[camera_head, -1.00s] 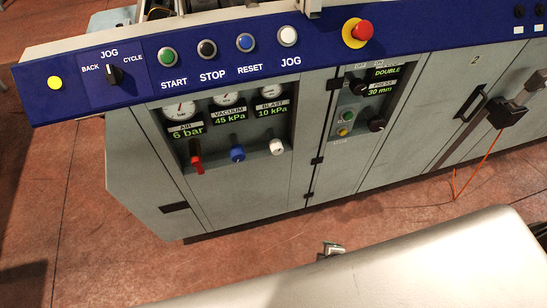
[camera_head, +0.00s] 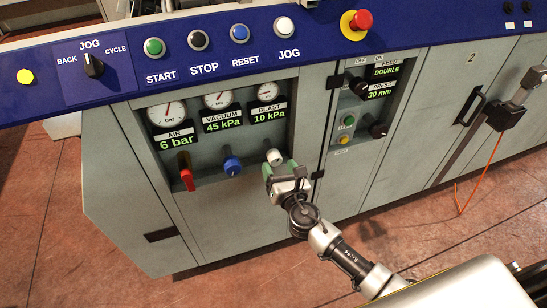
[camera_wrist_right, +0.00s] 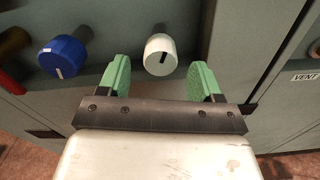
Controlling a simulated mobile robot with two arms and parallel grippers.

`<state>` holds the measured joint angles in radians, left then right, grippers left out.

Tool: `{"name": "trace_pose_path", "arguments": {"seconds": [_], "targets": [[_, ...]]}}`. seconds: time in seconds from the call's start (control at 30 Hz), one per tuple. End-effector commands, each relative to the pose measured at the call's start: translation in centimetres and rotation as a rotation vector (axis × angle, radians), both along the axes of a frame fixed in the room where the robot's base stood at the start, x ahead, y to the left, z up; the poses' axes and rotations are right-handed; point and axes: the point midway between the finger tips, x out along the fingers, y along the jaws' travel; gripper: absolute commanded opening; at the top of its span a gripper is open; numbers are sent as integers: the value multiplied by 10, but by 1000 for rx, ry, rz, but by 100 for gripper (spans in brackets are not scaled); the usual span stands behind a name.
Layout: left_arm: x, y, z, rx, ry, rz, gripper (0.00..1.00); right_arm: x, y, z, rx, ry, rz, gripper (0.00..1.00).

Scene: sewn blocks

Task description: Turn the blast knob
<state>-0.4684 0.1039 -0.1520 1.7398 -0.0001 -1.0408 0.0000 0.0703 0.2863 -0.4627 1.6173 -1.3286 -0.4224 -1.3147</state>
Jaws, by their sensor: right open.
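The blast knob (camera_head: 274,157) is a white round knob below the BLAST gauge (camera_head: 267,92), which is labelled 10 kPa. In the right wrist view the white knob (camera_wrist_right: 160,55) faces me with a dark mark line on its face. My right gripper (camera_head: 279,169) is open just in front of the knob. In the right wrist view its green fingers (camera_wrist_right: 158,77) stand to the left and right of the knob, apart from it. My left gripper is not in view.
A blue knob (camera_head: 232,166) and a red handle (camera_head: 187,174) sit left of the white knob in the same recess. A blue panel with buttons and a red emergency stop (camera_head: 362,19) runs above. A cabinet edge lies close to the right of the gripper.

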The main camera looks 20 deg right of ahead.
Motion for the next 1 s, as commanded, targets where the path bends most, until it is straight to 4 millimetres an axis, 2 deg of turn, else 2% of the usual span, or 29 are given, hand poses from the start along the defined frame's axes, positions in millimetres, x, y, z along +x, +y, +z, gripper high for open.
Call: {"name": "trace_pose_path", "arguments": {"seconds": [0.1, 0.3, 0.67, 0.9, 1.0], "targets": [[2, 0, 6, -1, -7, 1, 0, 22, 1, 0, 0, -2, -1, 65], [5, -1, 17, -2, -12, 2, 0, 43, 1, -1, 1, 0, -1, 65], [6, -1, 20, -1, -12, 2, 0, 48, 1, -1, 2, 2, -1, 65], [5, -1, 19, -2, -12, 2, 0, 47, 1, -1, 2, 2, -1, 28], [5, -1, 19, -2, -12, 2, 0, 47, 1, -1, 2, 2, -1, 16]]}}
